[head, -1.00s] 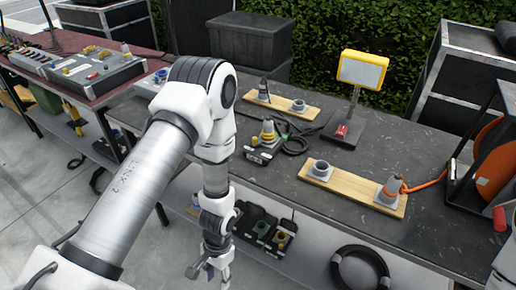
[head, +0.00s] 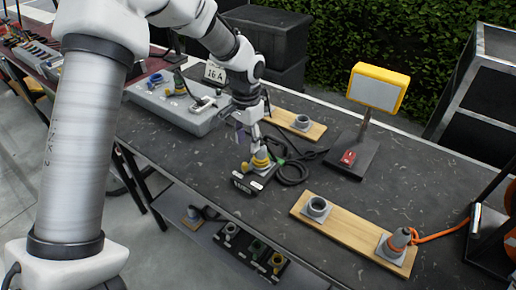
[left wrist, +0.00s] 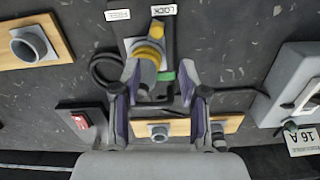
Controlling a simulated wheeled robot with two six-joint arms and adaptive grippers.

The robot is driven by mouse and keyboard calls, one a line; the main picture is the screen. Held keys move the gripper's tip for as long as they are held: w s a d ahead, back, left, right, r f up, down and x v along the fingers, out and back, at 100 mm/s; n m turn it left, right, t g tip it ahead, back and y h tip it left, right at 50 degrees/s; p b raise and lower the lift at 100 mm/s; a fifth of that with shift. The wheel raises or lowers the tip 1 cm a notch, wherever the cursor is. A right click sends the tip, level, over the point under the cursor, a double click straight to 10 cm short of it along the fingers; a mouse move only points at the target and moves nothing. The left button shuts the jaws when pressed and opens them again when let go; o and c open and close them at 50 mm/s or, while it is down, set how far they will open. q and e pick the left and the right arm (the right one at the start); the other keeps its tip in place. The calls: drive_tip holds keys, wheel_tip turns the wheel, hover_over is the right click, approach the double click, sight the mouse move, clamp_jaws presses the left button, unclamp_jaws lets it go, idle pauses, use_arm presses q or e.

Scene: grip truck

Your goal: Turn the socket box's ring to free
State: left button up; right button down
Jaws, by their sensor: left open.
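The socket box (head: 252,181) is a small dark box on the near part of the table. A grey and yellow connector with a yellow ring (head: 261,162) stands on it. In the left wrist view the yellow ring (left wrist: 148,54) lies just ahead of my fingertips, and the box's white labels, one reading LOCK (left wrist: 163,11), appear upside down. My left gripper (head: 247,142) is open, pointing down just above and beside the ring. Its two fingers (left wrist: 159,82) are spread on either side of the connector's lower part in that view; I cannot tell whether they touch it.
A wooden board (head: 334,228) with a grey socket and an orange-cabled plug lies to the right. Another board (head: 305,127) lies behind. A yellow-framed lamp (head: 378,88) stands at the back. A grey 16 A panel (head: 170,106) is on the left. A black cable (head: 292,172) curls beside the box.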

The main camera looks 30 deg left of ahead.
sight(244, 164)
use_arm(q)
drive_tip(key=s+f, duration=0.3)
drive_tip(key=shift+s, duration=0.2)
drive_tip(key=f, duration=0.1)
drive_tip(key=w+f, duration=0.1)
drive_tip(key=f, duration=0.2)
drive_tip(key=shift+w+p, duration=0.3)
drive_tip(key=shift+p, duration=0.05)
drive_tip(key=shift+s+r, duration=0.15)
drive_tip(key=shift+s, duration=0.05)
drive_tip(key=shift+s+r, duration=0.1)
drive_tip(key=shift+s, duration=0.05)
drive_tip(key=shift+c, duration=1.3)
clamp_jaws()
use_arm(e)
drive_tip(key=shift+s+r, duration=0.6)
drive_tip(key=shift+s, duration=0.3)
